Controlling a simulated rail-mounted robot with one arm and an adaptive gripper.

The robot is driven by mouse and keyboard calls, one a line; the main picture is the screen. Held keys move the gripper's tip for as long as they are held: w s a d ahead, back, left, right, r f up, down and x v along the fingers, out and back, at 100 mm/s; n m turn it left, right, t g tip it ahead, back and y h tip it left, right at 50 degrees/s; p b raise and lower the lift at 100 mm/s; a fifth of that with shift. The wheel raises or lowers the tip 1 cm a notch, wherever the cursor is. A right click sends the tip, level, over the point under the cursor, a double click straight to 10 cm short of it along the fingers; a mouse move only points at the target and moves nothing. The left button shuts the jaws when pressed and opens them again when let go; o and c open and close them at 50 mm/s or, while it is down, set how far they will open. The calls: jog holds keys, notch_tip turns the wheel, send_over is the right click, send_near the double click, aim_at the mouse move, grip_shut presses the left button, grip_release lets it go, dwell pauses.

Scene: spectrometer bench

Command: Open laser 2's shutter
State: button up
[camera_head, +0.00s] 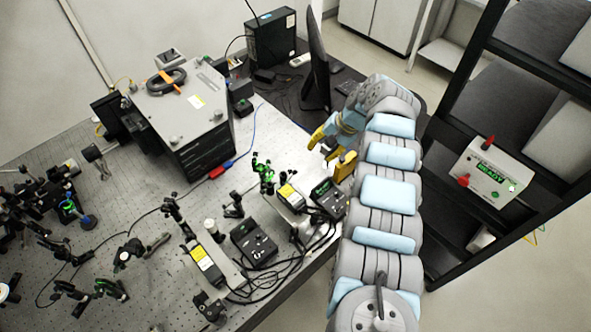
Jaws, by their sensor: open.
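Two small laser units with yellow labels are on the optical table. One laser (290,196) is right of the table's middle, near its right edge. The other laser (207,266) is nearer the front. I cannot read which one is laser 2, and their shutters are too small to make out. A black control box (328,198) sits right of the first laser, and another control box (254,243) sits right of the second. My gripper (331,152) has yellow fingers spread apart, with nothing seen between them. It shows above and right of the first laser, apart from it.
A tall grey-topped instrument box (190,105) stands at the back of the table (262,130). A monitor (317,65) is behind my gripper. Cables run along the front right edge. Optic mounts crowd the left. A rack (455,130) with a switch box (487,172) stands right.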

jog(key=d, duration=0.1)
jog(key=t+y+p, duration=0.2)
send_near(295, 171)
jog(key=shift+m, duration=0.3)
jog(key=shift+b+x, duration=2.7)
jog(key=shift+x, duration=2.6)
jog(key=shift+d+f, duration=0.15)
grip_shut()
